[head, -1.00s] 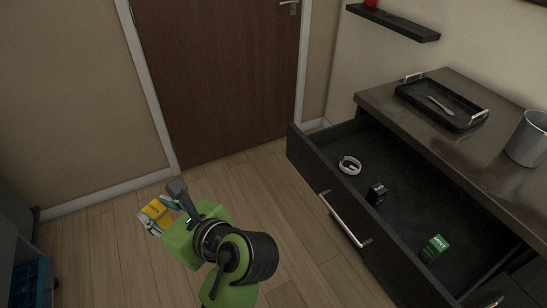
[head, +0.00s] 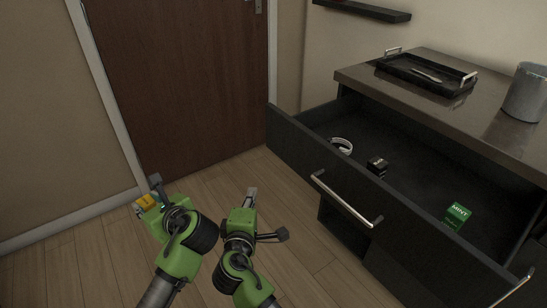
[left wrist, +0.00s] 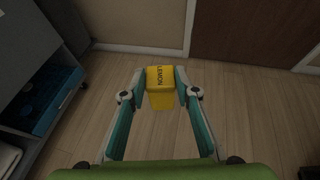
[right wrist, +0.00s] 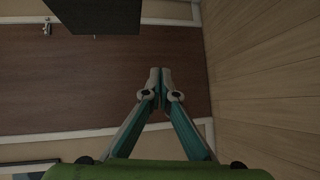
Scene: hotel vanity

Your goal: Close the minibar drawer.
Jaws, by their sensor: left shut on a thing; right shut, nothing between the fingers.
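The minibar drawer (head: 300,160) is pulled far out of the dark cabinet, its bar handle (head: 345,200) on the front. Inside it lie a white coiled item (head: 341,146), a small black box (head: 377,167) and a green box marked mint (head: 458,215). My left gripper (left wrist: 160,88) is shut on a yellow box marked lemon (left wrist: 161,95); the box is partly hidden in the head view (head: 147,201). My right gripper (right wrist: 160,72) is shut and empty; in the head view it is left of the drawer front, apart from the handle.
The countertop (head: 440,85) above carries a black tray (head: 430,85) and a metal bucket (head: 526,93). A brown door (head: 180,80) stands behind. A blue crate (left wrist: 55,98) is on a grey shelf at left. Wood floor in front of the drawer is clear.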

